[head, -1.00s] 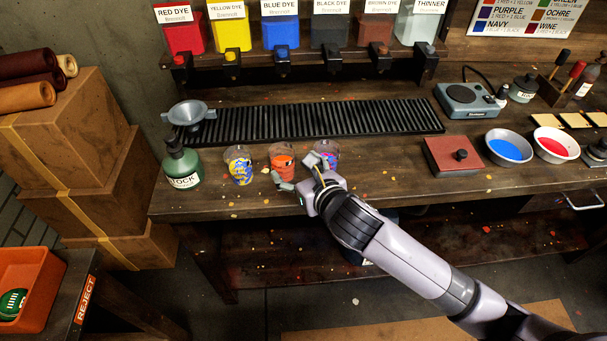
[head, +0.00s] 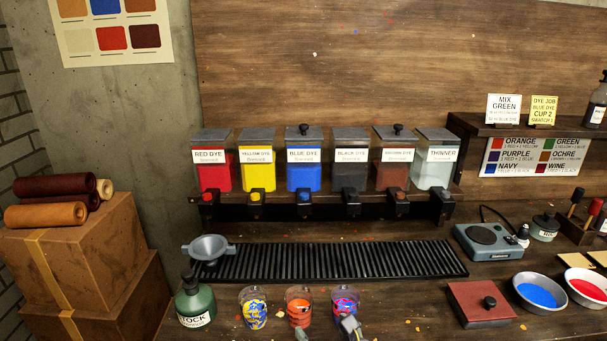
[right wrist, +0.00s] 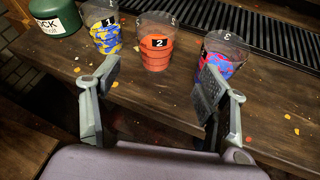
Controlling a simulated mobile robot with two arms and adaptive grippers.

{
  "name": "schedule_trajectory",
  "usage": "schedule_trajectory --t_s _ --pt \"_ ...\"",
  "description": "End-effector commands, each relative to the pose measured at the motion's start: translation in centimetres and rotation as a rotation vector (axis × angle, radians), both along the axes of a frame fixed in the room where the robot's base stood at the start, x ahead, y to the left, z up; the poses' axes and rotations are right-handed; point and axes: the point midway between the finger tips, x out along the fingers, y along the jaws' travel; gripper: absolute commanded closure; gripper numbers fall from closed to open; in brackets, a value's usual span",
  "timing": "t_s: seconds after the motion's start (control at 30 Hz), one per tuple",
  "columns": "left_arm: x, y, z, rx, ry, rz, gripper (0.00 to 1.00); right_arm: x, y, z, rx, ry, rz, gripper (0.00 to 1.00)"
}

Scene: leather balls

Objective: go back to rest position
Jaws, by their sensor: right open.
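My right gripper (head: 326,333) shows only by its two fingertips at the bottom edge of the head view, in front of cups 2 and 3. In the right wrist view its jaws (right wrist: 160,100) are spread wide with nothing between them. Clear cup 1 (head: 254,308), stained blue and yellow, cup 2 (head: 299,308), orange-red, and cup 3 (head: 344,300), red and blue, stand upright in a row on the bench. In the wrist view, cup 2 (right wrist: 155,50) stands beyond the gap and cup 3 (right wrist: 225,50) is partly behind the right finger. My left gripper is not in view.
A green stock bottle (head: 194,303) stands left of the cups. A black slatted rack (head: 340,261) lies behind them, under the dye dispensers (head: 304,170). A red-brown block (head: 480,304) and blue bowl (head: 541,292) are at right.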

Motion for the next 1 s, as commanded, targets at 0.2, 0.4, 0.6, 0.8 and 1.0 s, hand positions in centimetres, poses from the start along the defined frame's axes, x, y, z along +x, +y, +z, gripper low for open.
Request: schedule_trajectory --t_s 0.2,0.4,0.6,0.8,1.0 --pt "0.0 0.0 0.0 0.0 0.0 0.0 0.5 -3.8 -3.0 -3.6 0.543 0.354 -0.415 0.31" --pt "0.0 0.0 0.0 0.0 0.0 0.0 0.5 -8.8 -7.1 -7.6 1.07 0.644 -0.957 0.31" --pt "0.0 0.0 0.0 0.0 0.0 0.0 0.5 -14.7 -11.0 -11.0 1.496 0.772 -1.526 0.31" --pt "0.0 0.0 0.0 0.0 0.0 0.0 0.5 -19.5 -13.6 -12.9 1.756 0.749 -1.948 0.31" --pt "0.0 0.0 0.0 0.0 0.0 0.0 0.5 -23.9 -15.6 -14.1 1.94 0.631 -2.308 0.31"
